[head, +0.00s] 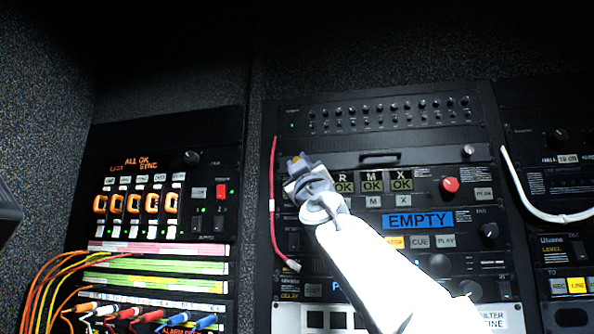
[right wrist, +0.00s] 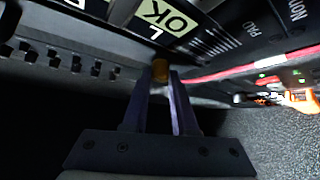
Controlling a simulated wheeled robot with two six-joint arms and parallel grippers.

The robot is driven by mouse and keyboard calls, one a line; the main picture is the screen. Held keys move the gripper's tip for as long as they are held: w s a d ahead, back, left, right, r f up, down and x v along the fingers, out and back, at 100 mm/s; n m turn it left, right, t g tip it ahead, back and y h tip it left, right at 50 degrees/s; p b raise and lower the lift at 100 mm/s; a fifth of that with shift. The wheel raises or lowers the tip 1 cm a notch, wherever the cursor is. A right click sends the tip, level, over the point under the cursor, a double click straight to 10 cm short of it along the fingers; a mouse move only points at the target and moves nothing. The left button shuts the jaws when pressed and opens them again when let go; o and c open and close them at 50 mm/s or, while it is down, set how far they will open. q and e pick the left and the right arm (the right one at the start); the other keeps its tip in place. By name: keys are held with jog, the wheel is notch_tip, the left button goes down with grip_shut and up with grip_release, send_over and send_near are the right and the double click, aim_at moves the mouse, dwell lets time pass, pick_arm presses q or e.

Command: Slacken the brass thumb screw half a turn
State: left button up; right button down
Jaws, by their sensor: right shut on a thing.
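The brass thumb screw (head: 296,158) sits at the left end of a black rack unit with a dark handle bar in the head view. In the right wrist view the brass screw (right wrist: 160,70) shows as a small cylinder between the fingertips. My right gripper (head: 299,164) is shut on it, its fingers (right wrist: 160,82) on either side of the head. The fingers and wrist hide part of the screw and the panel around it. My left gripper is not in view.
A red cable (head: 272,205) hangs just left of my right gripper. Lit OK tiles (head: 372,186), a red knob (head: 450,185) and a blue EMPTY display (head: 418,221) lie to the right. A white cable (head: 520,190) loops at far right. Orange cables (head: 45,275) crowd the lower left.

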jog(key=shift+d+r+n+g+y, duration=0.1)
jog(key=shift+n+g+y, duration=0.5)
jog(key=shift+n+y, duration=0.6)
jog(key=c, duration=0.7)
grip_release()
jog(key=b+v, duration=0.8)
jog(key=v, duration=0.2)
jog(key=shift+s+b, duration=0.25)
jog(key=shift+b, duration=0.1)
